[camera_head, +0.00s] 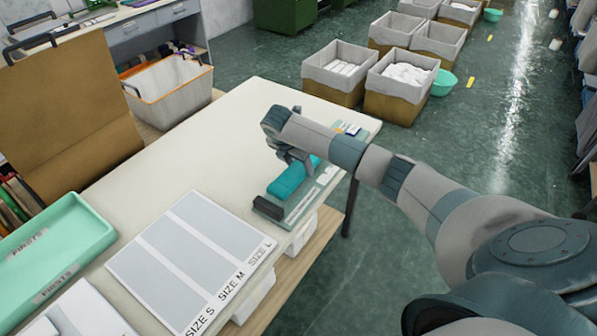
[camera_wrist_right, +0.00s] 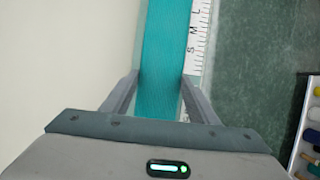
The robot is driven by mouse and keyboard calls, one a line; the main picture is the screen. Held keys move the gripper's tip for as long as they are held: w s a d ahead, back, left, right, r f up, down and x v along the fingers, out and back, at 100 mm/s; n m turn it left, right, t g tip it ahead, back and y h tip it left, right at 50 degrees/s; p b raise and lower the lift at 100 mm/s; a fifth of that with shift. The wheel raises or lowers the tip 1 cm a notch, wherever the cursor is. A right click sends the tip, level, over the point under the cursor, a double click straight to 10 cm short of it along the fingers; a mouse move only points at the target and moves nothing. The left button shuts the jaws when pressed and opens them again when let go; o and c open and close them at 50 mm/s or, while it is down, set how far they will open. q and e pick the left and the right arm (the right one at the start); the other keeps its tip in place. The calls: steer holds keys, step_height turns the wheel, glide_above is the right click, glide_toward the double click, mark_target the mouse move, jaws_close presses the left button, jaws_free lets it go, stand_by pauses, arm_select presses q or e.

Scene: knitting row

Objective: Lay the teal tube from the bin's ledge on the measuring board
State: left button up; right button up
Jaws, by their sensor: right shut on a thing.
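The teal tube (camera_head: 287,181) lies lengthwise along the measuring board (camera_head: 318,190) at the table's right edge. My right gripper (camera_head: 293,158) is shut on the tube, its fingers on either side of it. In the right wrist view the teal tube (camera_wrist_right: 167,40) runs between the fingers (camera_wrist_right: 162,82), beside the board's ruler (camera_wrist_right: 198,45) with its S and M marks. I cannot tell whether the tube rests on the board or is just above it. A dark block (camera_head: 267,208) is at the board's near end. My left gripper is not in view.
A grey mat (camera_head: 190,255) marked SIZE S, SIZE M and SIZE L lies on the table, left of the board. A mint tray (camera_head: 60,235) is at the far left. An orange-rimmed bin (camera_head: 172,95) stands behind the table. The table's middle is clear.

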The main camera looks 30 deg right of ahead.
mark_target(297, 170)
step_height(297, 170, down, 3)
steer(key=shift+r+p, duration=0.1)
steer(key=shift+p, duration=0.75)
steer(key=shift+f, duration=0.45)
steer(key=o, duration=1)
steer(key=shift+r, duration=0.15)
steer(key=b+v, duration=0.5)
steer(key=v, duration=0.6)
steer(key=shift+a, duration=0.15)
steer(key=shift+s+a+r, duration=0.1)
steer(key=shift+s+r, duration=0.05)
steer(key=shift+r, duration=0.2)
steer(key=shift+a, duration=0.1)
